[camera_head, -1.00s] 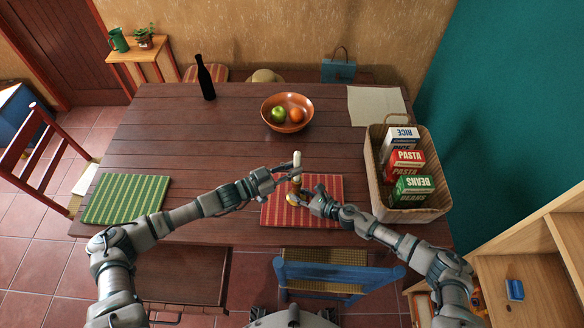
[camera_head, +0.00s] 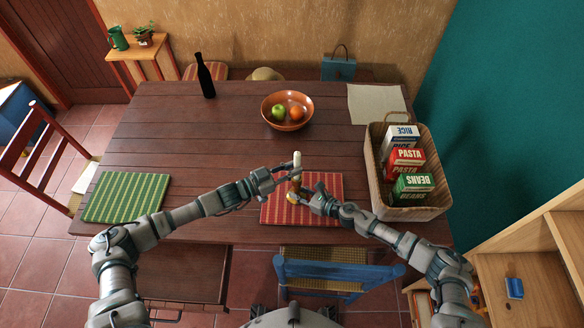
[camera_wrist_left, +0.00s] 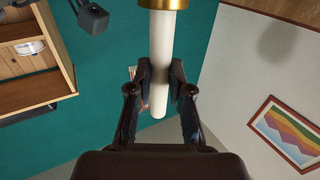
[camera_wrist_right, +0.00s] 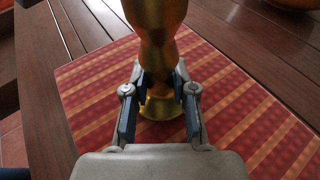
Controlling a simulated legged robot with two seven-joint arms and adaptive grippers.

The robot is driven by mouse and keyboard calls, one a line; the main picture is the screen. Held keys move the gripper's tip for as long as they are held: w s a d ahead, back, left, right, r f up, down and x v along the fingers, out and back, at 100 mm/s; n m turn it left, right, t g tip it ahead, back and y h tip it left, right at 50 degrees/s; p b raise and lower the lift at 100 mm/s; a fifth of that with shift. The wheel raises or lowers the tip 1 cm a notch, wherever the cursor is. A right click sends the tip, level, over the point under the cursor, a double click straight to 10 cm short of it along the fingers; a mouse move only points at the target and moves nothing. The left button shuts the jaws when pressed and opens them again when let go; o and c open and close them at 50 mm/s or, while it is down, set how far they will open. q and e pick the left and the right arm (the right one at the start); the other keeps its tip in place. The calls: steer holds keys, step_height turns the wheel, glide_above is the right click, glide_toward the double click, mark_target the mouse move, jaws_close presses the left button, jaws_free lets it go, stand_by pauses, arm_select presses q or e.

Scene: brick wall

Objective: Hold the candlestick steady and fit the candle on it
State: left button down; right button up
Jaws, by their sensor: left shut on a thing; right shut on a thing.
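The white candle (camera_head: 297,157) is upright in the head view, above the red striped mat. My left gripper (camera_head: 291,170) is shut on it. In the left wrist view the candle (camera_wrist_left: 161,50) runs between the fingers, and one end meets a gold rim (camera_wrist_left: 162,4) of the candlestick. I cannot tell how deep it sits in the cup. The brass candlestick (camera_wrist_right: 158,25) stands on the mat, and its foot (camera_head: 292,197) shows in the head view. My right gripper (camera_head: 305,197) is shut on its stem, low near the foot.
The red striped mat (camera_head: 328,205) lies at the table's front edge, with a blue chair (camera_head: 335,271) before it. A wicker basket of boxes (camera_head: 376,181) stands to the right. A fruit bowl (camera_head: 270,112) and dark bottle (camera_head: 206,80) stand further back. The middle table is clear.

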arm_select(q)
steer(key=shift+f, duration=0.15)
steer(key=shift+c, duration=2)
jaws_free()
step_height(320, 180, up, 8)
steer(key=shift+f, duration=0.15)
arm_select(e)
steer(key=o, duration=0.9)
steer(key=shift+o, duration=0.2)
